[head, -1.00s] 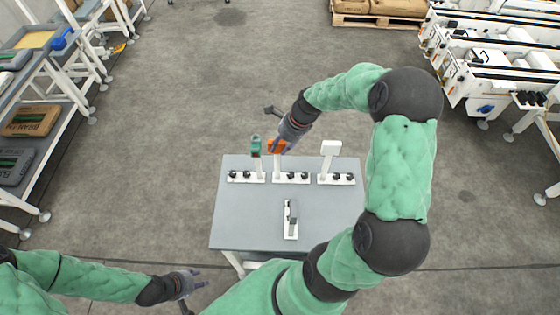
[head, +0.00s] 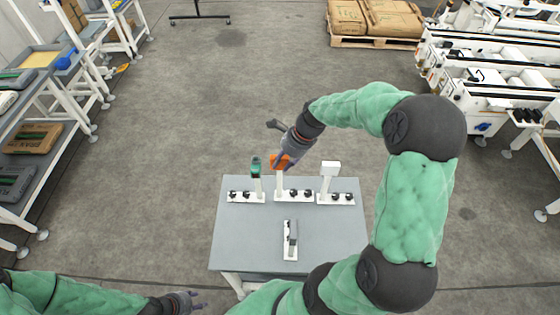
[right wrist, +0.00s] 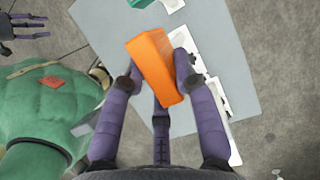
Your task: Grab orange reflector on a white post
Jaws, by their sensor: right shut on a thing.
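The orange reflector (head: 279,161) is on top of a white post (head: 280,184) at the back middle of the grey table. My right gripper (head: 284,160) reaches down over it from behind and is shut on it. In the right wrist view, the orange block (right wrist: 154,66) sits between the purple fingers, with one finger below it. Part of the post is hidden there. My left gripper (head: 190,301) is open and empty at the lower left, off the table's front left. Its spread fingers also show in the right wrist view (right wrist: 22,28).
On the grey table (head: 235,240), a post with a green head (head: 256,167) stands just left of the reflector and a white-headed post (head: 330,170) stands right. A small white-and-grey fixture (head: 290,240) is in front. Shelves stand left, white machinery right.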

